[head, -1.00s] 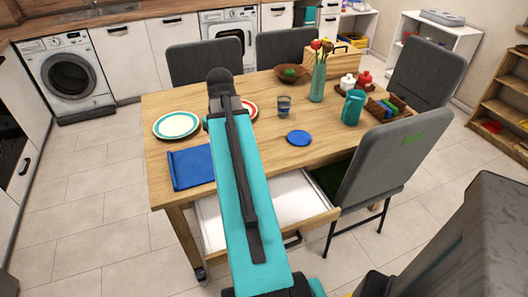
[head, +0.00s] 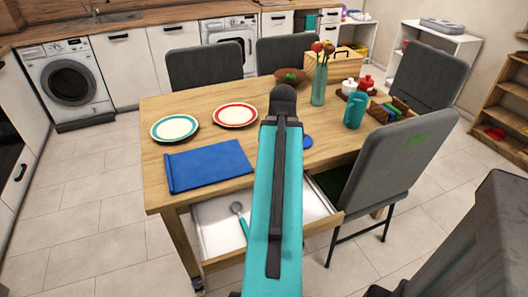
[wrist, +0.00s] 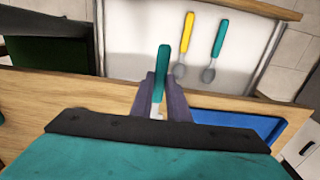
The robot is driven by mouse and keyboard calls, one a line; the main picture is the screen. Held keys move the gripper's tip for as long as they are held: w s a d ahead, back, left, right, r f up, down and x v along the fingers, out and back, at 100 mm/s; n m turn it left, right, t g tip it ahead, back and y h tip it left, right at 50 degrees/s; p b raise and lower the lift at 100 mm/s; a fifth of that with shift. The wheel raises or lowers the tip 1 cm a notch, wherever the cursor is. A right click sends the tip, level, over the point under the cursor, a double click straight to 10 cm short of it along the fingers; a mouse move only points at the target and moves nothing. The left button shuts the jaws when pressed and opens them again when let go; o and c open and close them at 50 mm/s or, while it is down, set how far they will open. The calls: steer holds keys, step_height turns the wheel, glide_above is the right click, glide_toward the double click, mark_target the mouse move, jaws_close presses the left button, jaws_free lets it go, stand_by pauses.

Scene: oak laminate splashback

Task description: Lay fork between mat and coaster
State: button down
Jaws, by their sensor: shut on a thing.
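In the wrist view my gripper (wrist: 160,88) is shut on a teal-handled utensil, which I take to be the fork (wrist: 161,65). Its handle points up in the picture, with a little metal showing between the fingers; its tines cannot be made out. The blue mat (head: 208,166) lies flat at the table's front left, and its edge shows in the wrist view (wrist: 262,130). The round blue coaster (head: 308,141) shows only as a sliver to the right of my arm. My gripper itself is hidden behind my arm in the head view.
The drawer (head: 216,236) under the table's front edge is open. A yellow-handled spoon (wrist: 185,45) and a teal-handled spoon (wrist: 217,45) lie inside. Two plates stand behind the mat. A vase (head: 319,82) and teal jug (head: 354,109) stand further right. A chair (head: 385,170) is at the front right.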

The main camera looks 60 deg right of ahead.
steer(key=shift+w+d+r+p, duration=0.1)
steer(key=shift+r+p, duration=0.05)
steer(key=shift+p, duration=0.4)
steer(key=shift+w+d+p, duration=0.25)
steer(key=shift+p, duration=0.85)
steer(key=w+d+p, duration=0.1)
steer(key=p, duration=0.6)
steer(key=shift+w+p, duration=0.15)
steer(key=shift+p, duration=0.15)
steer(key=w+d+p, duration=0.1)
steer(key=w+d, duration=0.2)
steer(key=w+d+f+p, duration=0.1)
steer(key=w+d, duration=0.2)
steer(key=w+d+p, duration=0.1)
steer(key=w+d, duration=0.2)
steer(key=shift+w+d+f, duration=0.25)
steer(key=shift+f, duration=0.15)
steer(key=shift+f+p, duration=0.75)
steer(key=shift+f, duration=1)
steer(key=shift+f, duration=0.15)
